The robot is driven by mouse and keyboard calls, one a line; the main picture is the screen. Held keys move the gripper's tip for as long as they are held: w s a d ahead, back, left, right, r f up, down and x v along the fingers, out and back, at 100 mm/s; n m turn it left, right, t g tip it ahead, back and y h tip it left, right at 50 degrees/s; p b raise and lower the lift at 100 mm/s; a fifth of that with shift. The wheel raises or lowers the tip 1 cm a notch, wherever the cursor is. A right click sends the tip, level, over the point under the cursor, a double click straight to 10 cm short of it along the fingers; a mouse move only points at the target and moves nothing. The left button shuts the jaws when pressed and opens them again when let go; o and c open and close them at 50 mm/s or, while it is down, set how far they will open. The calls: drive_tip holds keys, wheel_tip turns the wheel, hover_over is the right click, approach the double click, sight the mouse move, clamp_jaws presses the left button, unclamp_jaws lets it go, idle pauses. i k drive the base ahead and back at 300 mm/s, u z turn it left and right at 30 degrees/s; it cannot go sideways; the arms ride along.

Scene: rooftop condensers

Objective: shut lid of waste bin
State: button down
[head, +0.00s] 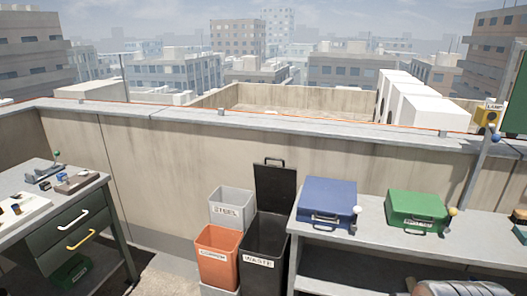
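The waste bin (265,238) is a tall black bin with a white "WASTE" label on its front, standing on the floor at the lower middle of the head view. Its black lid (275,190) is open and stands up at the back of the bin, leaning near the parapet wall. The lid has a small handle at its top edge. The bin's open mouth faces up, and its inside is dark.
An orange bin (217,248) and a grey "STEEL" bin (232,203) stand just left. To the right, a grey bench (375,240) carries a blue case (327,200) and a green case (416,208). A workbench (75,215) with drawers stands far left.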

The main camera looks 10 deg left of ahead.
sight(276, 186)
drive_tip(key=u, duration=0.3)
drive_tip(key=i, duration=0.7)
drive_tip(key=u, duration=0.8)
drive_tip(key=i, duration=0.7)
drive_tip(key=u, duration=0.3)
